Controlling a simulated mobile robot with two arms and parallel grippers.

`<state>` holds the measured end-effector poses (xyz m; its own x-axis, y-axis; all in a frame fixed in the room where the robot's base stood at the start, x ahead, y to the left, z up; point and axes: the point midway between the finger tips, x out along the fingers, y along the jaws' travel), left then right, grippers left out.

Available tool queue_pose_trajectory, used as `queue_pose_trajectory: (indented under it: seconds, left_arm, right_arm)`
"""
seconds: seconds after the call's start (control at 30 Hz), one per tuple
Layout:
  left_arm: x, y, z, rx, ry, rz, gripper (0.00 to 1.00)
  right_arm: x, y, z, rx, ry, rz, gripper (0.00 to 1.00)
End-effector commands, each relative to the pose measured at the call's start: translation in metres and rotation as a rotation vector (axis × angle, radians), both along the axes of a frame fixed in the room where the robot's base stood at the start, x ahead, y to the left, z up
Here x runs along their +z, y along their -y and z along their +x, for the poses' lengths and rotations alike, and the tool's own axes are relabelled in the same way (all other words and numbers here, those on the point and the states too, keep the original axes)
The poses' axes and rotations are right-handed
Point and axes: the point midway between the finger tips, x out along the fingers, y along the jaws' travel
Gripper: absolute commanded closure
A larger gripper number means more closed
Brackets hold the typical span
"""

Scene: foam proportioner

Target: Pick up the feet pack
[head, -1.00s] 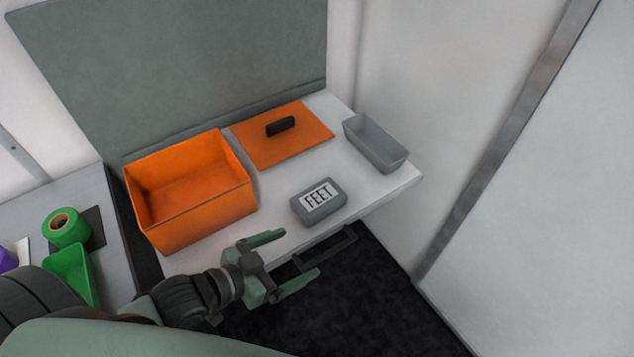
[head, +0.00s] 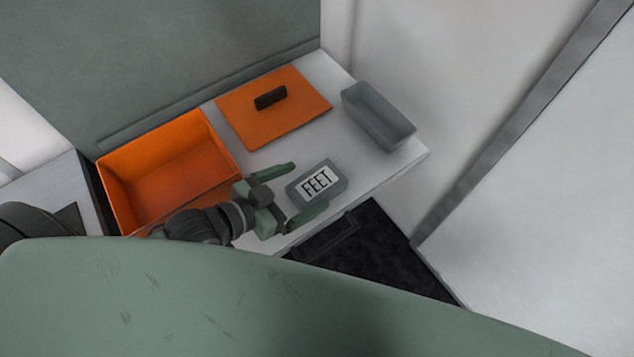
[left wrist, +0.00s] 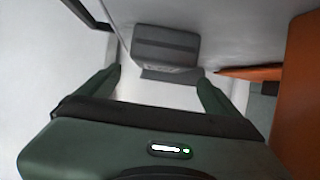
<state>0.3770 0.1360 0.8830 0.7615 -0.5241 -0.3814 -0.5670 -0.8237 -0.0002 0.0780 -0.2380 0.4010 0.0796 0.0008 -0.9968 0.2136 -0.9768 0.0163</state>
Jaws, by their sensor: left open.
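The feet pack (head: 317,183) is a small grey block with a white label reading FEET. It lies on the white table near its front edge. My left gripper (head: 308,190) is open, its two green fingers pointing at the pack from the left. The near finger reaches the pack's lower left edge, and I cannot tell if it touches. In the left wrist view the grey pack (left wrist: 165,45) stands ahead, between and beyond the open fingertips (left wrist: 160,85). Nothing is between the fingers. My right gripper is not in view.
An orange open box (head: 118,190) stands on the table (head: 352,150) left of the pack, close to my left arm. An orange lid (head: 240,125) with a black handle lies behind. A grey open bin (head: 378,118) stands at the right. A dark handle (head: 327,238) juts from the table's front.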

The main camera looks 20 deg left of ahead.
Motion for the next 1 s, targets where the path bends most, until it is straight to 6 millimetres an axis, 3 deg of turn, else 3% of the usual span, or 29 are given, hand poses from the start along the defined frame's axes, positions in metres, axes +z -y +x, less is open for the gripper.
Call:
queue_pose_trajectory:
  seconds: [0.33,0.63,0.9,1.0]
  left_arm:
    - [-0.021,0.024,0.032,0.001,0.002,0.001,0.06]
    - [-0.024,0.027,0.035,0.000,-0.001,0.002,0.06]
    - [-0.024,0.027,0.034,0.001,0.000,0.002,0.80]
    - [-0.023,0.027,0.035,0.000,0.002,0.001,0.80]
  right_arm:
    - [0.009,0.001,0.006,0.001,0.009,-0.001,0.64]
    - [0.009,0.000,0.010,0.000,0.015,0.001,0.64]
    - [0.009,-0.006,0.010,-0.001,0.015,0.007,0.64]
    - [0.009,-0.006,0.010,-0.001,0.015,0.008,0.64]
